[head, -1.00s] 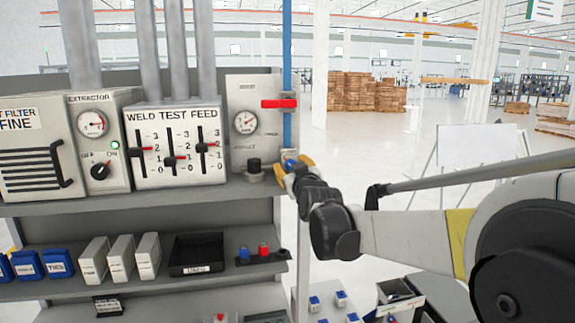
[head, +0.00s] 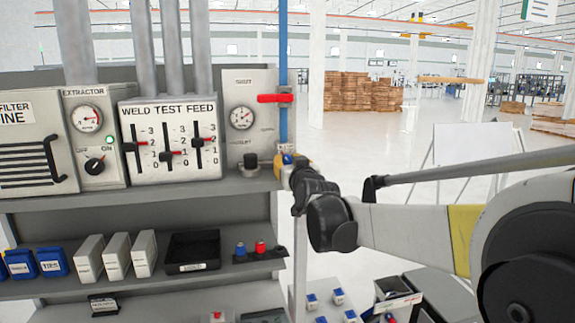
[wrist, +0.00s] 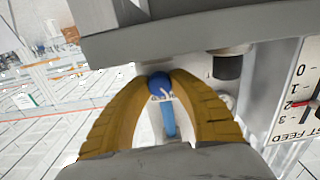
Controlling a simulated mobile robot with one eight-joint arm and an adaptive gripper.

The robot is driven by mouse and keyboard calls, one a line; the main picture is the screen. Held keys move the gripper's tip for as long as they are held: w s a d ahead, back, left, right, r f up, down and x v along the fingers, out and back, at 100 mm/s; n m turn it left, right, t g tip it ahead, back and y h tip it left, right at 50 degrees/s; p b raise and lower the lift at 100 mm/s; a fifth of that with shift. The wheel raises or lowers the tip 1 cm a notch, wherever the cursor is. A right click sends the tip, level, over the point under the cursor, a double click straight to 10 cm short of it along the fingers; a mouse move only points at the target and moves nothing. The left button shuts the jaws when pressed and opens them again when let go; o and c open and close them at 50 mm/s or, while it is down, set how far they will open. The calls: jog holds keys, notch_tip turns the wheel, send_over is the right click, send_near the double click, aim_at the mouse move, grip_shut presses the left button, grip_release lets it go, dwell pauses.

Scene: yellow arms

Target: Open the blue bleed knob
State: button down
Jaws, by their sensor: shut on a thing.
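The blue bleed knob (wrist: 159,83) sits between the two yellow-brown fingertips of my gripper (wrist: 160,86) in the wrist view, and the fingers are shut on it. In the head view my gripper (head: 282,165) is at the right edge of the upper shelf, below the blue vertical pipe (head: 283,120). Only a small bit of the blue knob (head: 287,159) shows there. A white curved mark and a blue stem or pipe (wrist: 169,120) show between the fingers in the wrist view.
A panel with a round gauge (head: 242,117) and a black knob (head: 251,162) stands just left of my gripper. The upper shelf (head: 150,197) edge is close.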

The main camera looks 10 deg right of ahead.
jog(key=m+b, duration=0.1)
jog(key=m, duration=0.2)
jog(key=shift+m+b, duration=0.9)
jog(key=shift+m, duration=1.3)
jog(key=c, duration=1.1)
grip_release()
jog(key=shift+c, duration=0.2)
jog(key=s, duration=1.2)
